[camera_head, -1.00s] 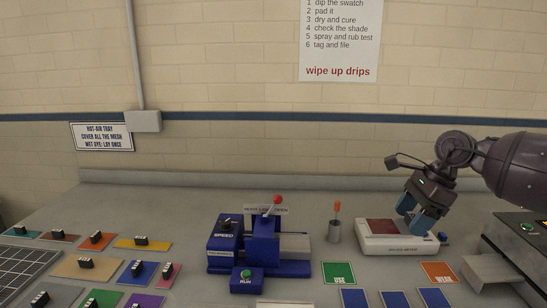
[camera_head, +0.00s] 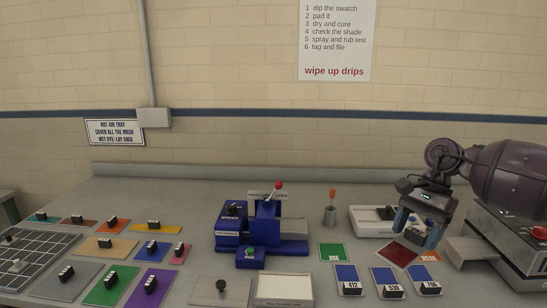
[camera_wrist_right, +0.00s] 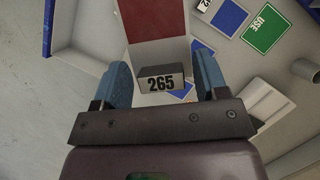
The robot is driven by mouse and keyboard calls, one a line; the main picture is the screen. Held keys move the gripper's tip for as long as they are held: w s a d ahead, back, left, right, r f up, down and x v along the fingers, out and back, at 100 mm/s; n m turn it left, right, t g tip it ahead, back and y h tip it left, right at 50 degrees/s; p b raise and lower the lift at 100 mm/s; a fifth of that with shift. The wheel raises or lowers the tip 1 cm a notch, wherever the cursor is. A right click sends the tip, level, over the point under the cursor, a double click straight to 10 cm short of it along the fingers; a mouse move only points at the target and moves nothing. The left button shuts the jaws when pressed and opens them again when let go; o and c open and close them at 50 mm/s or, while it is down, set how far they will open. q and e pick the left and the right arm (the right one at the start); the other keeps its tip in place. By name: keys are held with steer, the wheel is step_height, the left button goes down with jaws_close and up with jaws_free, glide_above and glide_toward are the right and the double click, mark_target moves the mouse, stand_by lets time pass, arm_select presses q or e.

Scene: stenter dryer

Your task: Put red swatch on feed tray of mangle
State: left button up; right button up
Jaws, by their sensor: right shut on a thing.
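The red swatch (camera_head: 404,251) hangs from my right gripper (camera_head: 418,230), in front of the white device (camera_head: 364,224) at the right of the bench. My right gripper's blue fingers are shut on the swatch's dark grip block, marked 265 (camera_wrist_right: 161,84) in the right wrist view. The red sheet (camera_wrist_right: 152,22) extends away from the block there. The blue mangle (camera_head: 266,226) with a red-knobbed lever stands to the left, apart from the swatch. My left gripper is out of view.
Coloured swatches (camera_head: 106,285) and a mesh tray (camera_head: 30,255) fill the left.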

steer(key=s+a+f+n+g+h, duration=0.2)
steer(key=s+a+f+n+h, duration=0.1)
steer(key=s+a+f+n, duration=0.6)
step_height(320, 180, down, 3)
steer(key=shift+s+f+n+h, duration=0.2)
steer(key=shift+s+n+h, duration=0.1)
steer(key=shift+s+n, duration=0.65)
steer(key=shift+w+d, duration=0.1)
